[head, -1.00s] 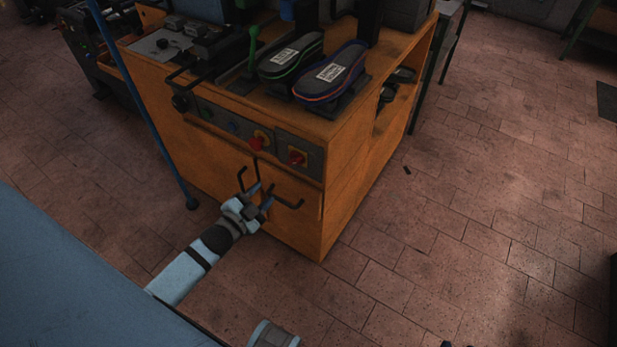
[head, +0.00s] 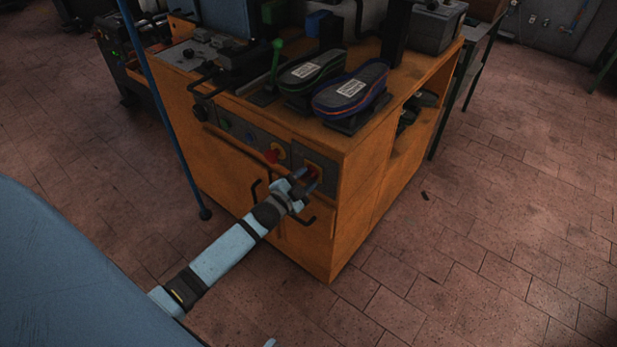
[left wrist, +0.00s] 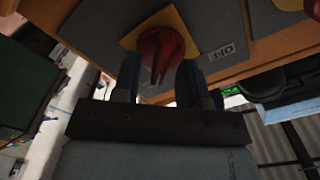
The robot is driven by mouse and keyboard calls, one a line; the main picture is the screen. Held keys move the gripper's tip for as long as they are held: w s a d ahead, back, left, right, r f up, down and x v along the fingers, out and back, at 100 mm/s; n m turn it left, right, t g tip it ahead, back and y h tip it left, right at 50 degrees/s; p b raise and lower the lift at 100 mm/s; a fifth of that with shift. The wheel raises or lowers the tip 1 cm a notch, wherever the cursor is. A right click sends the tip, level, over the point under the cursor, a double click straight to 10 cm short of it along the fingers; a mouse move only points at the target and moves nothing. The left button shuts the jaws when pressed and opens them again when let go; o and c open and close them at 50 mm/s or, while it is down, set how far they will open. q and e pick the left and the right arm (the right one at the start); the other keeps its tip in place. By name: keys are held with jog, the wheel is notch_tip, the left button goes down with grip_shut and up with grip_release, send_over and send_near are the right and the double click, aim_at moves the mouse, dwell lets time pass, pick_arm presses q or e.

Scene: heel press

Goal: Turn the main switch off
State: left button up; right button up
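A red rotary switch on a yellow plate (head: 316,167) sits at the right end of the grey control panel on the orange cabinet's front. My left gripper (head: 307,180) is right in front of it and partly covers it. In the left wrist view the red knob (left wrist: 161,56) sits between the tips of my two open fingers (left wrist: 160,78), with a gap visible between them. I cannot tell whether they touch it. A small label with O and I marks (left wrist: 222,52) is beside the plate. A second red switch (head: 273,155) is further left.
The orange cabinet (head: 375,200) carries two dark shoe forms (head: 350,90) and a green-knobbed lever (head: 277,45) on top. Black door handles (head: 256,190) stick out below the panel. A blue pole (head: 165,110) stands at left.

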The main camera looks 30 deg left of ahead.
pick_arm(q)
jog(key=shift+w+d, duration=0.1)
jog(key=shift+w, duration=0.7)
grip_shut()
